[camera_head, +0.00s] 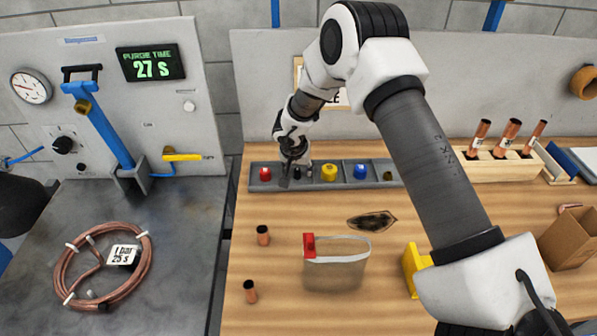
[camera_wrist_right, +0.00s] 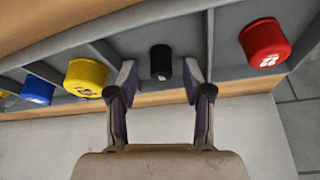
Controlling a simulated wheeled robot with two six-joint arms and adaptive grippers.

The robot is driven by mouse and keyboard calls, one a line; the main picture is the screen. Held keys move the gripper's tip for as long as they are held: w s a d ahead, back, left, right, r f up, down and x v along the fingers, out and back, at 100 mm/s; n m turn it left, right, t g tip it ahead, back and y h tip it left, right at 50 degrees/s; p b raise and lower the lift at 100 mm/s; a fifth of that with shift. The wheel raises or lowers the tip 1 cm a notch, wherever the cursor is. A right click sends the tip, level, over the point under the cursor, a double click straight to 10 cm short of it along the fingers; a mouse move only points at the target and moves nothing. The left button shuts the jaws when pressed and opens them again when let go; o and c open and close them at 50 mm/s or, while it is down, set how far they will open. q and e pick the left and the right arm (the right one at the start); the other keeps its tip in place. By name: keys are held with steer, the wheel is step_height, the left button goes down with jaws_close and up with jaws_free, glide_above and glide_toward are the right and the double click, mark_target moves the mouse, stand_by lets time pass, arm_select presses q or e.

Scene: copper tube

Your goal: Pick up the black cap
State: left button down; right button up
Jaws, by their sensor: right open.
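The black cap (camera_wrist_right: 161,62) stands in its own compartment of the grey tray (camera_wrist_right: 215,40) in the right wrist view. My right gripper (camera_wrist_right: 158,78) is open, with one fingertip on each side of the cap and a gap to it on both sides. In the head view the right gripper (camera_head: 293,172) reaches down over the tray (camera_head: 255,175), between the red cap (camera_head: 265,174) and the yellow cap (camera_head: 328,172). The black cap is largely hidden by the fingers there. My left gripper is not in view.
A blue cap (camera_head: 361,171) sits farther right in the tray. A grey pouch with a red clip (camera_head: 336,265) and short copper pieces (camera_head: 262,235) are on the table in front. A copper coil (camera_head: 75,258) lies on the left bench. A wooden rack (camera_head: 497,168) holds copper tubes at right.

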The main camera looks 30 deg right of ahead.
steer(key=shift+s+a+r, duration=0.2)
steer(key=shift+a+r, duration=0.2)
steer(key=shift+c, duration=0.7)
steer(key=c, duration=0.4)
steer(key=shift+d+f, duration=0.1)
steer(key=shift+c, duration=1.1)
